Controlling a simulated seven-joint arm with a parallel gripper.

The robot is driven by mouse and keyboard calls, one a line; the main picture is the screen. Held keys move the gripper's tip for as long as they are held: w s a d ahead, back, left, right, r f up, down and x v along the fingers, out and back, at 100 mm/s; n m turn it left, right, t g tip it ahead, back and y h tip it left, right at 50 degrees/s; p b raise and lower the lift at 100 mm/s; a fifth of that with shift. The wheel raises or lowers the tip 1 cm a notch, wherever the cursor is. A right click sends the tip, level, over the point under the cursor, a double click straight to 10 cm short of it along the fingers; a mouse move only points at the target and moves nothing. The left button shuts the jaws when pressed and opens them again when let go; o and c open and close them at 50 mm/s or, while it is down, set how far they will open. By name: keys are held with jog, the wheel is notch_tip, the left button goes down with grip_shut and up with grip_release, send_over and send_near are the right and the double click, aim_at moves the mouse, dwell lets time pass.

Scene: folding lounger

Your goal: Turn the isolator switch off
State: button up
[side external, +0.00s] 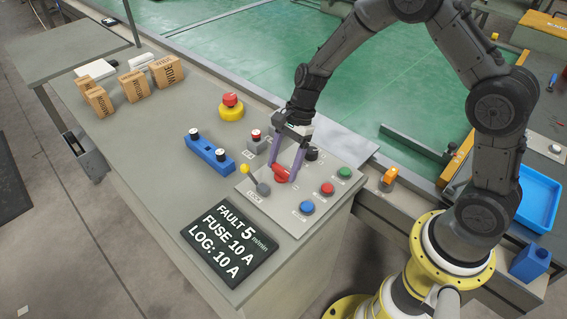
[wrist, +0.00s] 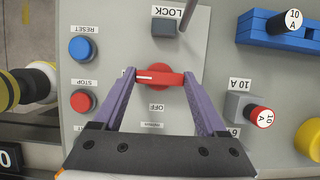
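The isolator switch (wrist: 160,78) is a red rotary handle on the grey control panel. In the wrist view its bar lies across the picture, with a white line on its left half. An upside-down OFF label (wrist: 156,107) is below it. In the side view the red handle (side external: 281,174) shows between my finger tips. My gripper (wrist: 160,76) has its purple fingers at the two ends of the bar, seemingly touching both. My gripper also shows in the side view (side external: 284,168), low over the panel.
Blue (side external: 307,207), red (side external: 327,188) and green (side external: 344,173) buttons are close by on the panel. A lever with a yellow knob (side external: 244,168) stands left of the handle. A blue fuse block (side external: 209,153), a red-topped yellow button (side external: 231,107) and a dark sign (side external: 229,243) are around it.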

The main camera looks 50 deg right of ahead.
jog(key=c, duration=0.8)
jog(key=shift+n, duration=0.4)
jog(key=n+g, duration=0.1)
jog(key=n, duration=0.3)
jog(key=shift+w+g, duration=0.2)
jog(key=shift+g, duration=0.2)
jog(key=n+g+h, duration=0.1)
jog(key=n, duration=0.3)
jog(key=shift+a+n, duration=0.1)
jog(key=shift+n, duration=0.2)
jog(key=n+h, duration=0.1)
jog(key=n, duration=0.1)
jog(key=n+g, duration=0.1)
jog(key=n, duration=0.1)
jog(key=shift+w+a+h, duration=0.1)
jog(key=shift+w+h, duration=0.05)
jog(key=shift+h, duration=0.25)
jog(key=shift+a+r+n+g+h, duration=0.15)
jog(key=shift+n+h, duration=0.25)
jog(key=shift+n, duration=0.7)
jog(key=shift+d+f+n+g+h, duration=0.15)
jog(key=shift+n+h, duration=0.25)
jog(key=shift+n, duration=0.7)
jog(key=shift+a+r, duration=0.1)
